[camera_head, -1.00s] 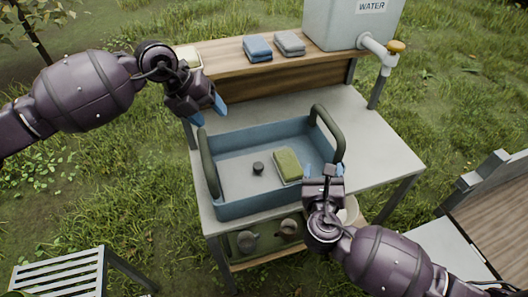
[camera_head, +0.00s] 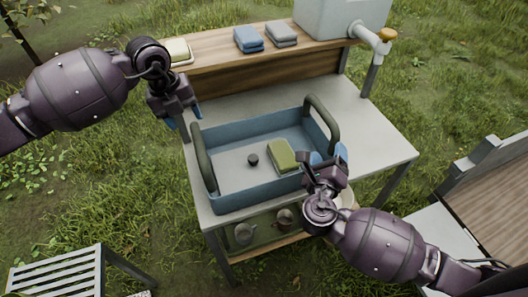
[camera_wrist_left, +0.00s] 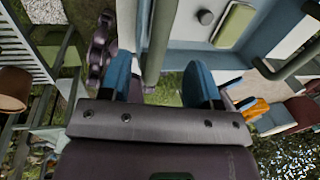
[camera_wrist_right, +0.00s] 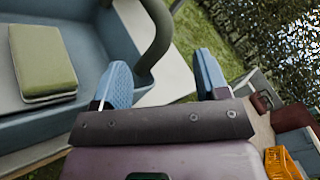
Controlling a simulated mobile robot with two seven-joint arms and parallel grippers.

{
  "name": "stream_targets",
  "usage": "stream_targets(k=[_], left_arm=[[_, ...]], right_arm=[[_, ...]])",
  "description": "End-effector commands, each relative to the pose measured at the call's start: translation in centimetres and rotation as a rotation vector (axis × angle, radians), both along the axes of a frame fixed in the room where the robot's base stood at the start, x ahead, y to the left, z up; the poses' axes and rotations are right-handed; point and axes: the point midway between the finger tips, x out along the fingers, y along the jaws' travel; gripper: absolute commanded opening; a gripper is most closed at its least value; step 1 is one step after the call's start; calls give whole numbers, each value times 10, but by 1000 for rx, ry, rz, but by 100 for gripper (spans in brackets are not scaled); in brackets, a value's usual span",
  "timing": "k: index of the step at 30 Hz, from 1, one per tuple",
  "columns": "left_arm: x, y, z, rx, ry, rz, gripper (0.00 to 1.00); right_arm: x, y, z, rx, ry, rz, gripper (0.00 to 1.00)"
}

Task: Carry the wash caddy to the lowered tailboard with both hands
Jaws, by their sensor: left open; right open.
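The wash caddy (camera_head: 252,192) is a blue open tray with two dark green loop handles, standing on the grey table. Its left handle (camera_head: 204,160) and right handle (camera_head: 325,119) rise at its ends. My left gripper (camera_head: 183,123) is open near the left handle; in the left wrist view that handle (camera_wrist_left: 157,40) appears between the blue fingers. My right gripper (camera_head: 328,157) is open by the right handle; in the right wrist view the handle (camera_wrist_right: 158,40) shows between the fingertips, nearer the left one. Contact cannot be told. A grey panel (camera_head: 432,234) at right may be the tailboard.
A green sponge-like block (camera_head: 282,155) and a small dark knob (camera_head: 253,160) lie in the caddy. Folded cloths (camera_head: 248,39) and a water tank (camera_head: 335,15) stand on the back shelf. Pots sit on the lower shelf. A slatted bench (camera_head: 60,272) is at lower left.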

Motion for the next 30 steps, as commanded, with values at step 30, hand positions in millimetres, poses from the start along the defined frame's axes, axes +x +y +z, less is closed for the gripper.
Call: stream_targets(k=[30], left_arm=[[5, -18, -95, 0, 0, -1, 57]], right_arm=[[90, -35, 0, 2, -1, -1, 67]])
